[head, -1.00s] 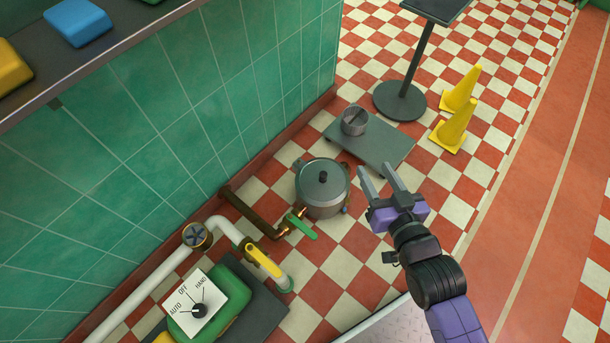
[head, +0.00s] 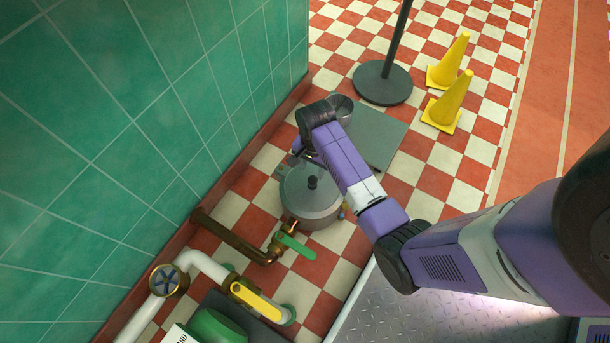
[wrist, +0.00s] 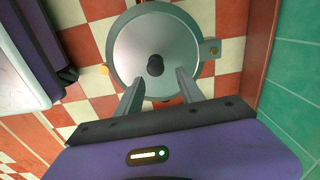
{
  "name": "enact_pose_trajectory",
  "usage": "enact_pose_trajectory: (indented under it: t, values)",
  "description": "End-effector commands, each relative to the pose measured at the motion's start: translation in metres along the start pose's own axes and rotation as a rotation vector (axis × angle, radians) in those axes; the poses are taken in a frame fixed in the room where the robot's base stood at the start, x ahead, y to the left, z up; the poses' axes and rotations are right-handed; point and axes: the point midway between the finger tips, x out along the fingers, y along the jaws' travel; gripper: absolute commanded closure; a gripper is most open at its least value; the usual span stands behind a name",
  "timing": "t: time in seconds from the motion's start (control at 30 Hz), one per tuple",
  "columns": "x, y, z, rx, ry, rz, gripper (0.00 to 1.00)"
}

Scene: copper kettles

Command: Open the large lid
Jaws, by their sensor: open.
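The large lid (head: 299,193) is a round grey metal cover with a dark knob (head: 312,182), on a grey pot (head: 322,219) standing on the checkered floor. In the wrist view the lid (wrist: 125,52) lies flat on the pot, and its black knob (wrist: 155,66) shows between and just beyond my fingertips. My gripper (wrist: 158,85) is open and empty, with one finger on each side of the knob's line. In the head view my arm hides most of the gripper, above the pot's far side. I cannot tell the height gap.
A grey platform (head: 372,140) with a small metal pot (head: 340,108) is behind. Yellow cones (head: 449,103) and a post base (head: 383,83) stand farther back. A brown pipe with a green-handled valve (head: 296,246) is close in front. The green tiled wall (head: 150,120) is at left.

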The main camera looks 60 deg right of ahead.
Motion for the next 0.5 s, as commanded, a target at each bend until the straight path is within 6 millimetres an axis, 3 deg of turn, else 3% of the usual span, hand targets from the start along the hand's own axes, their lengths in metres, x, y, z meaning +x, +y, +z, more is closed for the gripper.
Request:
enact_pose_trajectory:
  t: [0.17, 0.5]
  values:
    - [0.008, 0.006, 0.004, 0.043, -0.015, 0.024, 0.55]
    - [0.059, 0.007, 0.005, 0.042, -0.014, 0.023, 0.55]
